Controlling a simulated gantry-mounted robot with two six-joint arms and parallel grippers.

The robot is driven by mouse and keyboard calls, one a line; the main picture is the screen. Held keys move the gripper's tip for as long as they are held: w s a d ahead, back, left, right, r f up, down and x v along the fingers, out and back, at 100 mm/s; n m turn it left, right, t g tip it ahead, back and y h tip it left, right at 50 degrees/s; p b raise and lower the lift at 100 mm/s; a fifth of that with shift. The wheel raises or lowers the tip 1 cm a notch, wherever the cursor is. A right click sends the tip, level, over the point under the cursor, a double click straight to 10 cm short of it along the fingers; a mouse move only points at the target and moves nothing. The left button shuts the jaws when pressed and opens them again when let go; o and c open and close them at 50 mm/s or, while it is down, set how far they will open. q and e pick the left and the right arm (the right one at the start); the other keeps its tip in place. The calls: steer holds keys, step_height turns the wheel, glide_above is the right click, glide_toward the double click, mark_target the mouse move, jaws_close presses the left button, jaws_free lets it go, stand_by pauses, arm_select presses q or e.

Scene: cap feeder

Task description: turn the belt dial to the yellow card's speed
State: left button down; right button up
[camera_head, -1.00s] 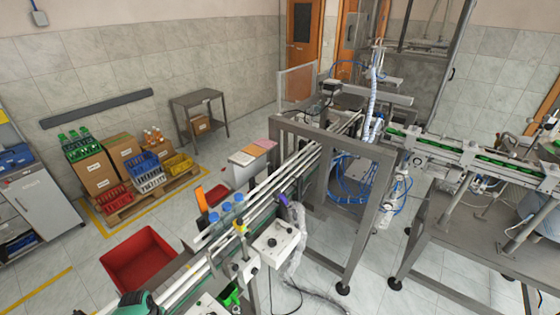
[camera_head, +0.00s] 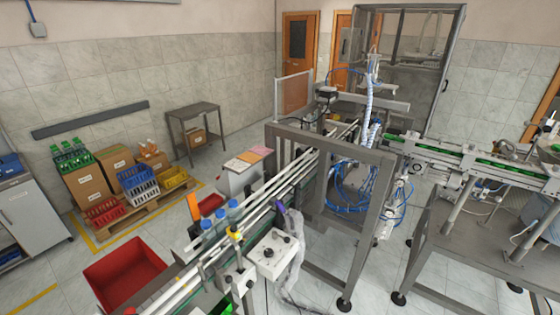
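A light control box (camera_head: 272,262) is mounted on the near side of the belt (camera_head: 262,205), with small dark knobs on its face. Which knob is the belt dial, and where it points, is too small to read. Several coloured sheets lie on a white cabinet (camera_head: 238,181) behind the belt: a yellowish card (camera_head: 237,164) at the left, with orange and pink ones beside it. Any writing on them is too small to read. Neither of my grippers can be made out in the view.
A red bin (camera_head: 126,273) is on the floor at left. A metal frame (camera_head: 362,220) rises right of the control box, with hoses hanging in it. Crates and boxes stand on a pallet (camera_head: 138,203) at back left.

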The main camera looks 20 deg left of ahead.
arm_select(q)
steer(key=shift+w+d, duration=0.2)
stand_by(0.6)
steer(key=shift+s+a+r, duration=0.1)
steer(key=shift+s+a, duration=0.15)
step_height(320, 180, up, 6)
steer(key=p, duration=0.6)
